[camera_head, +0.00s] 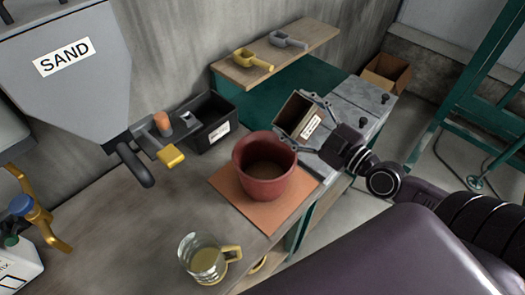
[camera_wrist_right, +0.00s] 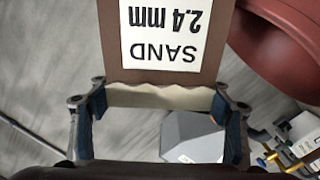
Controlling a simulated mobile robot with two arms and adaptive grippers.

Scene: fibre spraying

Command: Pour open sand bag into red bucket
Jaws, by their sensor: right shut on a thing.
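The open sand bag (camera_head: 293,113) is a small brown paper bag with a white label, tilted just behind and right of the red bucket (camera_head: 264,180). My right gripper (camera_head: 313,125) is shut on the bag, with a finger on either side. In the right wrist view the bag (camera_wrist_right: 110,65) reads "SAND 2.4 mm" upside down, and its pale ragged edge shows between the fingers (camera_wrist_right: 165,105). The red bucket (camera_wrist_right: 270,60) shows at the right there. The bucket stands upright on an orange-brown square board (camera_head: 228,190); its inside looks dark brown. My left gripper is not in view.
A grey SAND hopper (camera_head: 75,70) with a yellow-tipped lever hangs at the left. A black bin (camera_head: 210,122) stands behind the bucket. A glass jug (camera_head: 203,258) stands in front. Two scoops lie on a wooden shelf (camera_head: 300,45). A cardboard box (camera_head: 386,73) is at the back right.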

